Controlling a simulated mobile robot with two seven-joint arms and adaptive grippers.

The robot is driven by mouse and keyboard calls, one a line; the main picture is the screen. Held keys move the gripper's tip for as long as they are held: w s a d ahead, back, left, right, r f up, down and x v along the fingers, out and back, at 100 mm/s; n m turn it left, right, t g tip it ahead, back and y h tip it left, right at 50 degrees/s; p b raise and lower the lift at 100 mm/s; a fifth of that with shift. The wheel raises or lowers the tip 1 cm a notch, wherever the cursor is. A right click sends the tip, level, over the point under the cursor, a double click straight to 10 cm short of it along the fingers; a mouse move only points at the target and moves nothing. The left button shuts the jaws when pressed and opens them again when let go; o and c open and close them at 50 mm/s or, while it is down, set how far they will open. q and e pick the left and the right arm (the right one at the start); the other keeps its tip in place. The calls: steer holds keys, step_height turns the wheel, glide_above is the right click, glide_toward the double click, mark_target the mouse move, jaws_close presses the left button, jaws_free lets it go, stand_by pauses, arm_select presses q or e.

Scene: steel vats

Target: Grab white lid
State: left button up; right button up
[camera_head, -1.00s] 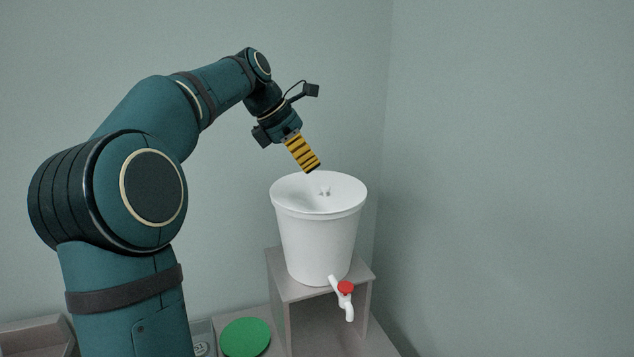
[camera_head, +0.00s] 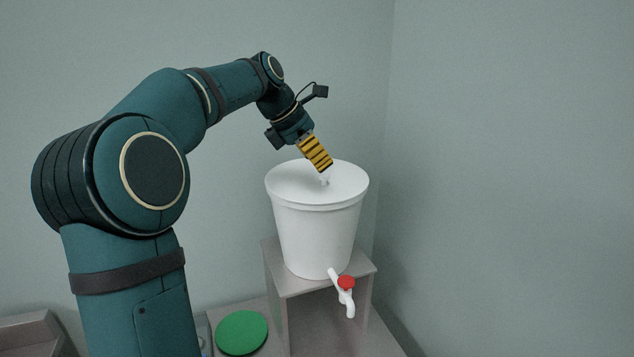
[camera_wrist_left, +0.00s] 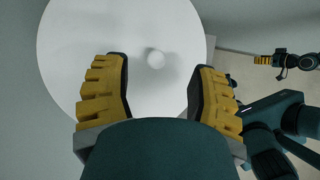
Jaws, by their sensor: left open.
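The white lid (camera_head: 298,182) lies on top of a white bucket (camera_head: 315,238) and has a small knob (camera_head: 325,181) at its middle. In the left wrist view the lid (camera_wrist_left: 85,35) shows as a white disc with its round knob (camera_wrist_left: 156,58). My left gripper (camera_head: 322,168), with yellow and black fingers, points down at the knob from just above. In the wrist view its fingers are apart, with the knob in the gap between the tips; I cannot tell any contact. My right gripper (camera_wrist_left: 263,60) shows small at the right of the wrist view, its jaws unclear.
The bucket stands on a grey-brown stand (camera_head: 283,284) near the wall corner. Its white tap with a red handle (camera_head: 346,283) sticks out low at the front. A green disc (camera_head: 242,333) lies lower left of the stand.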

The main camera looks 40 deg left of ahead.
mark_target(324, 174)
arm_select(q)
steer(key=x, duration=0.4)
steer(key=shift+s+a+f+b, duration=0.2)
steer(key=shift+a+f+b, duration=0.1)
steer(key=shift+b, duration=0.1)
steer(key=shift+w+d+f, duration=0.2)
steer(key=shift+w+f, duration=0.1)
steer(key=shift+f, duration=0.15)
jaws_close()
